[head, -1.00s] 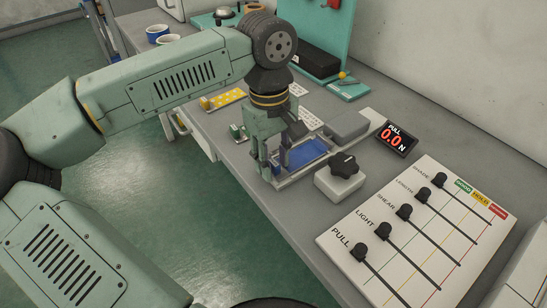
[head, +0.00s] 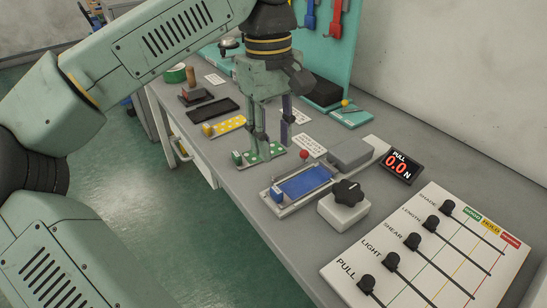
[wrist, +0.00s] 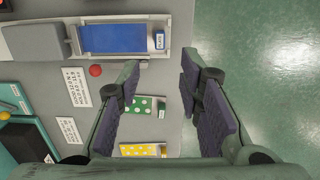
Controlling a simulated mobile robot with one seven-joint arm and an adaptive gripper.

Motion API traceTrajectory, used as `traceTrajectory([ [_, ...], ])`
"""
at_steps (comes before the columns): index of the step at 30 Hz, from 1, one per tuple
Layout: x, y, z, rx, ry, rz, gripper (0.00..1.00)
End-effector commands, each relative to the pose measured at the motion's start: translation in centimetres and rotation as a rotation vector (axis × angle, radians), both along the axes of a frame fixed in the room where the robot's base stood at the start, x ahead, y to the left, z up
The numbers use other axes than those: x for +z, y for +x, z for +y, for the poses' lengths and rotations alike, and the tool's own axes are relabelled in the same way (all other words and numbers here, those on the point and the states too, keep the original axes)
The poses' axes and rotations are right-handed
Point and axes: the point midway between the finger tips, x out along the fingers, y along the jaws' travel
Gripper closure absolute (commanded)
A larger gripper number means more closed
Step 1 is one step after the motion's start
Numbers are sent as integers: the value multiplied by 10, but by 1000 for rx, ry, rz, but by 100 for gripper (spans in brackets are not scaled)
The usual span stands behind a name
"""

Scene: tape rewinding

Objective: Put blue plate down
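The blue plate (head: 305,182) lies flat in a grey metal fixture (head: 288,210) on the bench, with a small blue block (head: 277,195) at its left end. In the wrist view the plate (wrist: 112,38) shows at the top, with a labelled blue tab (wrist: 160,40) beside it. My gripper (head: 262,150) is clear of the blue plate, to its upper left in the head view, near the green dotted plate (head: 268,153). In the wrist view my gripper (wrist: 160,75) has its fingers wide apart with nothing between them.
A yellow dotted plate (head: 225,127) and dark trays (head: 212,110) lie further along the bench. A red ball (head: 304,154), a grey block (head: 350,154) and a black knob (head: 347,191) surround the fixture. A slider panel (head: 420,250) and a PULL display (head: 397,165) stand right.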

Motion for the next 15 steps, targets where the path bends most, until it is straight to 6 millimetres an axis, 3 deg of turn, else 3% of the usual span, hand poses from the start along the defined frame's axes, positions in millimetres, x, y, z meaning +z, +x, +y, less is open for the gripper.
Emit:
traceTrajectory([
  [11,7,0,-4,-2,-18,-3,67],
  [14,12,-4,-31,-8,-142,-29,67],
  [15,18,-9,-50,-10,-237,-42,67],
])
